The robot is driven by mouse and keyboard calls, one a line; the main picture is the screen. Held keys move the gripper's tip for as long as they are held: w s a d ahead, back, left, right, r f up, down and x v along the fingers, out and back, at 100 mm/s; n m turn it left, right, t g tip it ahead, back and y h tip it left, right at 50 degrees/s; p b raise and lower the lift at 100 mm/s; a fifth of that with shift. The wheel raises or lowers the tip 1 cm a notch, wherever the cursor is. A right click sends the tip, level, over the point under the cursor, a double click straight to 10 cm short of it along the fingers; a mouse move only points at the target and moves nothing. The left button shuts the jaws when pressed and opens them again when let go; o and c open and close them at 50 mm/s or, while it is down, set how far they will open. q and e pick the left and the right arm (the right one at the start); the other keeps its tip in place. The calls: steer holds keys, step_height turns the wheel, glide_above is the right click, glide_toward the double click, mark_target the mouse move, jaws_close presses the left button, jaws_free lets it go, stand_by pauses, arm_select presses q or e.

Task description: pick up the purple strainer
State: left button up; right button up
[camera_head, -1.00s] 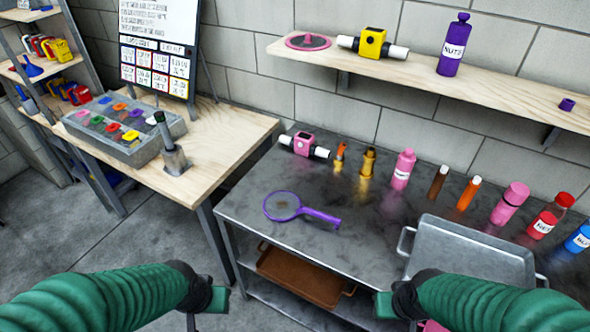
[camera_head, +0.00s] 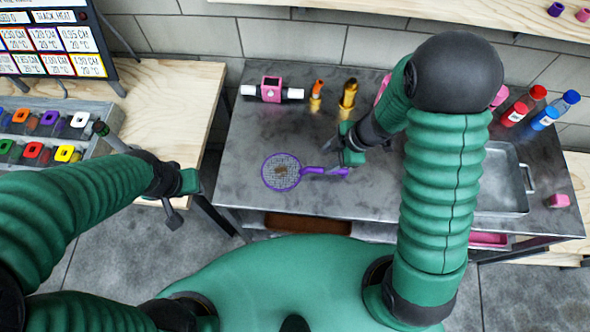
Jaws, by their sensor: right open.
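The purple strainer (camera_head: 281,172) lies flat on the dark metal table (camera_head: 250,135). Its round mesh head points left and its handle points right. A small brown patch shows in the mesh. My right gripper (camera_head: 343,163) is open just above the far side of the handle, near its right end. I cannot tell whether a finger touches the handle. My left gripper (camera_head: 178,200) hangs off the table's left front corner, away from the strainer. Its jaw opening is not clear.
A pink device (camera_head: 271,90) with white ends, an orange nozzle (camera_head: 317,95) and a brass nozzle (camera_head: 348,96) stand behind the strainer. A metal tray (camera_head: 500,180) and bottles (camera_head: 524,106) are at the right. My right arm hides part of the table.

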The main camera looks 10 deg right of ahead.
mark_target(308, 168)
steer(key=x, duration=0.3)
steer(key=b+x, duration=0.1)
steer(key=x, duration=0.1)
steer(key=w+b+x, duration=0.1)
steer(key=x, duration=0.2)
steer(key=shift+f, duration=0.35)
steer(key=shift+w+a+f, duration=0.1)
steer(key=shift+a+f, duration=0.15)
steer(key=b+x, duration=0.1)
steer(key=x, duration=0.3)
steer(key=shift+s+a+r+b, duration=0.1)
steer(key=shift+s+a+b, duration=0.15)
steer(key=shift+b, duration=0.15)
steer(key=shift+w+f, duration=0.2)
steer(key=shift+f, duration=0.05)
steer(key=shift+w+d, duration=0.15)
steer(key=c, duration=0.6)
arm_select(q)
steer(key=shift+s+x, duration=0.15)
steer(key=shift+x, duration=1.1)
steer(key=shift+s+x, duration=0.15)
steer(key=shift+x, duration=1.1)
arm_select(e)
jaws_close()
